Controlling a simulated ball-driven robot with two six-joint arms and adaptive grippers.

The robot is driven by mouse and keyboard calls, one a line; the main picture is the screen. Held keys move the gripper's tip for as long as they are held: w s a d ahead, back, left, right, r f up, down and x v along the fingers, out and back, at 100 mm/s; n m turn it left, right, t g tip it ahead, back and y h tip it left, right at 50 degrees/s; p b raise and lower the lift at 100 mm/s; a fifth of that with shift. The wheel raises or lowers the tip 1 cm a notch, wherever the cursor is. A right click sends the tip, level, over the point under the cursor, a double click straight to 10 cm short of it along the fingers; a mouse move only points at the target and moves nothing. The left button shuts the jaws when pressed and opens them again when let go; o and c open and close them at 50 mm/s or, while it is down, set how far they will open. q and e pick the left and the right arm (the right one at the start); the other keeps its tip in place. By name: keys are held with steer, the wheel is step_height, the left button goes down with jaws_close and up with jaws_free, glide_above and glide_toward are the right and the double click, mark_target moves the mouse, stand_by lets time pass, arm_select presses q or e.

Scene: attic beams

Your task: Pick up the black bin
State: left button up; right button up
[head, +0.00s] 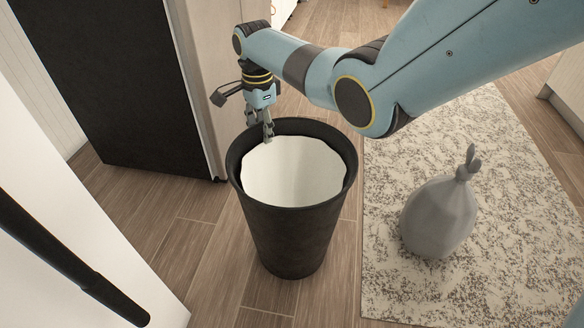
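The black bin (297,238) stands upright on the wooden floor in the middle of the head view. It is round, tapers downward and has a white liner (293,172) inside. My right gripper (267,133) points down at the bin's far left rim. Its fingers look close together and overlap the rim in the picture. I cannot tell whether they grip the rim or only hang over it. My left gripper is not in view.
A grey tied bag (439,215) sits on the patterned rug (520,250) to the right of the bin. A dark panel (120,90) stands at the back left. A white surface with a black bar (70,262) is at the near left. Bare floor lies in front of the bin.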

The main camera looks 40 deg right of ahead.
steer(key=shift+f, duration=0.15)
jaws_close()
stand_by(0.4)
